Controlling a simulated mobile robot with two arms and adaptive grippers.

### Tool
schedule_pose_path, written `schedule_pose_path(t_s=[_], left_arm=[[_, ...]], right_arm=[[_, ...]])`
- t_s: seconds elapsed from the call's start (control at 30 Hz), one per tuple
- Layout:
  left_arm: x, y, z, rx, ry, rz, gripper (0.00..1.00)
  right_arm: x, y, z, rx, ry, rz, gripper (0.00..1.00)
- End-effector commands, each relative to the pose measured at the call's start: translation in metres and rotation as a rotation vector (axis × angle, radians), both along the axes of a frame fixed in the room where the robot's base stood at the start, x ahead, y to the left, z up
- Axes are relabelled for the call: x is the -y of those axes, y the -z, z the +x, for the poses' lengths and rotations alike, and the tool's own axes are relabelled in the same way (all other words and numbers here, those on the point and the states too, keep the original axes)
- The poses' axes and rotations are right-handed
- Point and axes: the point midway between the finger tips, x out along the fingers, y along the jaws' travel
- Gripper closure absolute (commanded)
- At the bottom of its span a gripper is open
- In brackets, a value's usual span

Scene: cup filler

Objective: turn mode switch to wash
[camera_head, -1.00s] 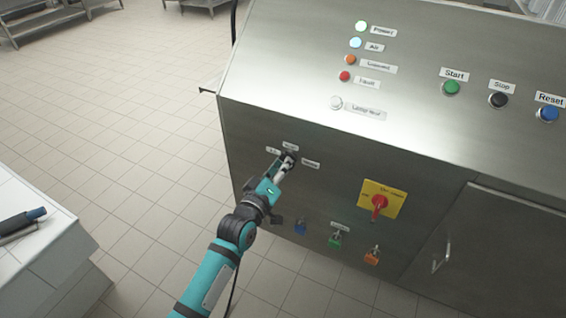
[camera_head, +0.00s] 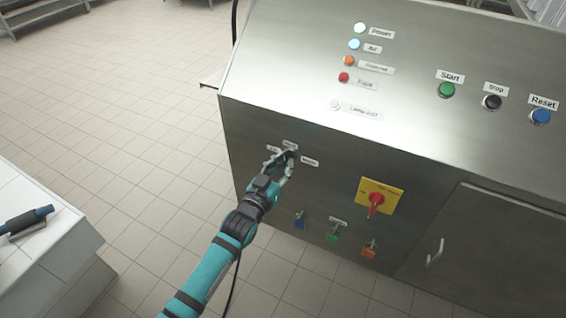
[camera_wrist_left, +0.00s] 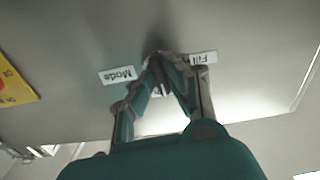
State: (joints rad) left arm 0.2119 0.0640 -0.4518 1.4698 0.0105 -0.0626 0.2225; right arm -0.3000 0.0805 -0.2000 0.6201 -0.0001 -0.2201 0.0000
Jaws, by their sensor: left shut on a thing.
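The mode switch is a small dark knob (camera_head: 293,154) on the steel front panel, with small labels to its left, above it and to its right. My left gripper (camera_head: 287,161) reaches it from below left and is shut on it. In the left wrist view the fingertips of the left gripper (camera_wrist_left: 159,60) meet around the dark switch (camera_wrist_left: 157,46), which they mostly cover. There the "Mode" label (camera_wrist_left: 118,75) and the "Fill" label (camera_wrist_left: 203,58) lie on either side, upside down. The switch's pointing direction is hidden. My right gripper is not in view.
To the right sit a red rotary switch (camera_head: 376,199) on a yellow plate and a door handle (camera_head: 435,253). Blue (camera_head: 299,222), green (camera_head: 333,237) and orange (camera_head: 369,249) valve-like parts stick out below. A white counter (camera_head: 62,262) stands at the left; tiled floor lies between.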

Motion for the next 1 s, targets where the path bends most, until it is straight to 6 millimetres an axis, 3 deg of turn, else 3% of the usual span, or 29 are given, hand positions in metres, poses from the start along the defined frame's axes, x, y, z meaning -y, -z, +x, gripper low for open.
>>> schedule_pose_path(t_s=[0.77, 0.8, 0.93, 1.0], left_arm=[[-0.0001, 0.0024, -0.0005, 0.039, 0.0, 0.096, 1.0], [-0.0001, 0.0025, -0.0005, 0.039, 0.0, 0.096, 0.84], [-0.0001, 0.0019, -0.0003, 0.039, 0.0, 0.094, 0.67], [-0.0001, 0.0015, -0.0003, 0.04, 0.0, 0.093, 0.65]], right_arm=[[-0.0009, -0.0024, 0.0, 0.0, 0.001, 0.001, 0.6], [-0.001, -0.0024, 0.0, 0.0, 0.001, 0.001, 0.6], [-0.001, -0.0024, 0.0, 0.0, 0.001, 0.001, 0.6], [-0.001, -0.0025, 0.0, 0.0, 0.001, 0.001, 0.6]])
